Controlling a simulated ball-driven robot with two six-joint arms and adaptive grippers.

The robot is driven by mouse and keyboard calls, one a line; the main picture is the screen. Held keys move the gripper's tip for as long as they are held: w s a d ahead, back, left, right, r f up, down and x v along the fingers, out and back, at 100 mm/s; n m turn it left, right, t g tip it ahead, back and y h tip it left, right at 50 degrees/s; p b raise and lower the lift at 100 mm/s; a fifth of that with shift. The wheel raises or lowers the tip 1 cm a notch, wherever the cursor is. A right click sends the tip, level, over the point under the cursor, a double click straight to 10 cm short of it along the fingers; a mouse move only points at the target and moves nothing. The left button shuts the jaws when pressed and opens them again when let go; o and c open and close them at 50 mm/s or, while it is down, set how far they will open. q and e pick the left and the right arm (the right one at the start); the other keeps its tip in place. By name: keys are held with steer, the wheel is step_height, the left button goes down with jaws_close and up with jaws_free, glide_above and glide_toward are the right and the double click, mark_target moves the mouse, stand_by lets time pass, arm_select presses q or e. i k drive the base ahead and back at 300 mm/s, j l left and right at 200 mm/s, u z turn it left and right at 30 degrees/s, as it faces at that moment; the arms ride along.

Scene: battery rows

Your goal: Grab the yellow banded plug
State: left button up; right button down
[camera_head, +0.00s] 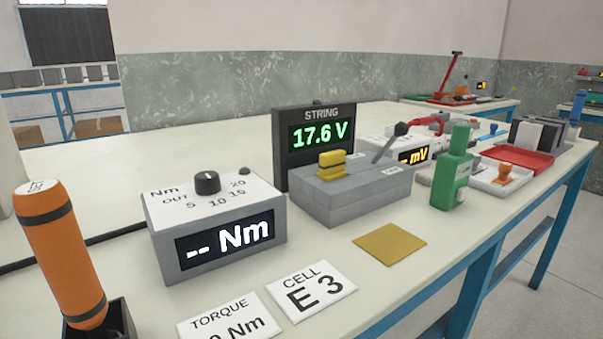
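A yellow plug-like piece (332,162) with a darker band across its middle rests on top of a grey block (350,207), towards the block's left end. I cannot tell whether it sits in a socket or only lies on the surface. Neither of my grippers shows in this view.
A "STRING 17.6 V" display (314,137) stands right behind the block. A grey "Nm" box (214,225) stands left, an orange cylinder (63,255) further left. A green bottle-shaped object (453,172) stands right. A yellow square (390,244) lies in front.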

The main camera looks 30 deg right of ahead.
mark_target(330, 167)
steer(key=k+l+u, duration=0.1)
steer(key=l, duration=0.35)
steer(key=k+l+u, duration=0.15)
steer(key=l, duration=0.25)
steer(key=k+l+u, duration=0.1)
steer(key=l, duration=0.35)
steer(key=k+l+u, duration=0.15)
steer(key=l, duration=0.25)
